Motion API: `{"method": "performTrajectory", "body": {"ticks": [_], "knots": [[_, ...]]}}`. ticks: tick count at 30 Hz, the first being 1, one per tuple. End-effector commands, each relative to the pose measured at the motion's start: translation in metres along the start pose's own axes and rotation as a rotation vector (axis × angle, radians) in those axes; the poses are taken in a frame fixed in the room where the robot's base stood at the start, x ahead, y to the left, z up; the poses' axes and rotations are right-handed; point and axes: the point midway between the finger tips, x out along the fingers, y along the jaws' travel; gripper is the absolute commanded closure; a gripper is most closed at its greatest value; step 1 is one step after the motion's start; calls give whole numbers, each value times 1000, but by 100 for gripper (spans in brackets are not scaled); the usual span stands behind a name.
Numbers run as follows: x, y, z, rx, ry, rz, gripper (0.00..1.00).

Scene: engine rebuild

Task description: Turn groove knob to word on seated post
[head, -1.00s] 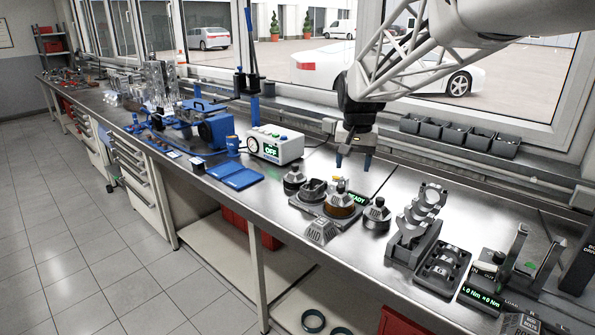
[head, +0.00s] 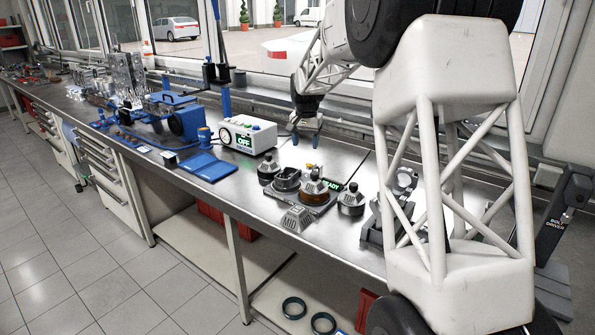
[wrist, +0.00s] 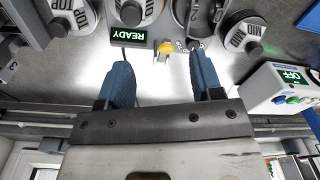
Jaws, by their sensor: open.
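The dark fixture (head: 327,205) on the bench carries a knob with a brown ring under it (head: 313,188) and an open dark ring-shaped part (head: 287,180). One grey knob stands at its left (head: 268,171) and another at its right (head: 351,200). In the wrist view, a knob marked MID (wrist: 243,35) is at right. Two labelled knobs (wrist: 130,10) and (wrist: 28,18) are partly cut off by the top edge. My gripper (head: 306,141) is open and empty behind the fixture. Its blue fingers (wrist: 161,75) are apart, near a small yellow-topped part (wrist: 166,48).
A READY display (wrist: 129,37) is at the fixture's back. A grey MID block (head: 297,219) stands in front. A white box reading OFF (head: 249,137) and a blue mat (head: 208,167) are at left. My own arm covers much of the bench's right side.

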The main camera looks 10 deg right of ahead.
Motion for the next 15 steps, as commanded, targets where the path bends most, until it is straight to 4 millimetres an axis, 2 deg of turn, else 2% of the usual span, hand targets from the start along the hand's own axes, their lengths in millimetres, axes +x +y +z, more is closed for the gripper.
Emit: {"method": "performTrajectory", "body": {"ticks": [3,15], "knots": [[19,-13,-23,20,-9,4,40],[81,-49,-88,85,-34,17,40]]}}
